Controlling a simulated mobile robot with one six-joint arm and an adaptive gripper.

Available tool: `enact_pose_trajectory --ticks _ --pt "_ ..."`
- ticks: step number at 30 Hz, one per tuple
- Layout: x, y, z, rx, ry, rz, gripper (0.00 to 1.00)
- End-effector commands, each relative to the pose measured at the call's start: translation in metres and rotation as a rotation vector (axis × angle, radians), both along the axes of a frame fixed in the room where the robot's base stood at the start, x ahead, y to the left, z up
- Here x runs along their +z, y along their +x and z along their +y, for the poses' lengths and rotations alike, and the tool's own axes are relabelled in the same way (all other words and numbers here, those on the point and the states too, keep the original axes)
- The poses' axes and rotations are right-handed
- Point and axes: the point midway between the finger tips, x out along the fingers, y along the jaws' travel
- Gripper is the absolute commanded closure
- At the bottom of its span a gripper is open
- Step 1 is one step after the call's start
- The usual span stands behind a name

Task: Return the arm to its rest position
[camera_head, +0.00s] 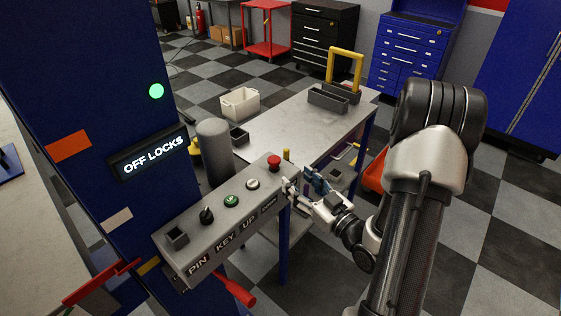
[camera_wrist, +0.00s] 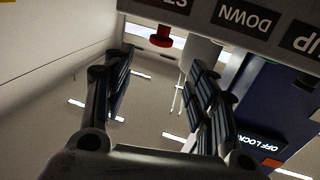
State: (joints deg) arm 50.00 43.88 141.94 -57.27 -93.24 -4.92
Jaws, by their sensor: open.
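My gripper (camera_head: 302,187) is at the right end of a grey control box in the head view, at the end of my arm reaching in from the right. In the wrist view my gripper (camera_wrist: 160,95) has its two fingers spread apart with nothing between them. The control box (camera_head: 217,238) carries a red button (camera_head: 274,162), a white button (camera_head: 253,184), a green button (camera_head: 232,201) and a black knob (camera_head: 207,215). The red button also shows beyond the fingers in the wrist view (camera_wrist: 160,37). I cannot tell whether the gripper touches the box.
A blue column (camera_head: 85,70) with a lit green lamp (camera_head: 156,91) and an "OFF LOCKS" sign (camera_head: 150,153) stands at left. A metal table (camera_head: 290,125) with grey bins stands behind the box. A red lever (camera_head: 234,291) sticks out below. Checkered floor is free at right.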

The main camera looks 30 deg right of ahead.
Motion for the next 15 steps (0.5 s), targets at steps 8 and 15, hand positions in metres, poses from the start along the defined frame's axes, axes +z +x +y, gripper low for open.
enact_pose_trajectory --ticks 8,15 --pt "0.001 0.005 0.002 0.003 -0.026 0.025 0.47" --pt "0.01 0.032 0.009 -0.021 -0.213 0.242 0.47"
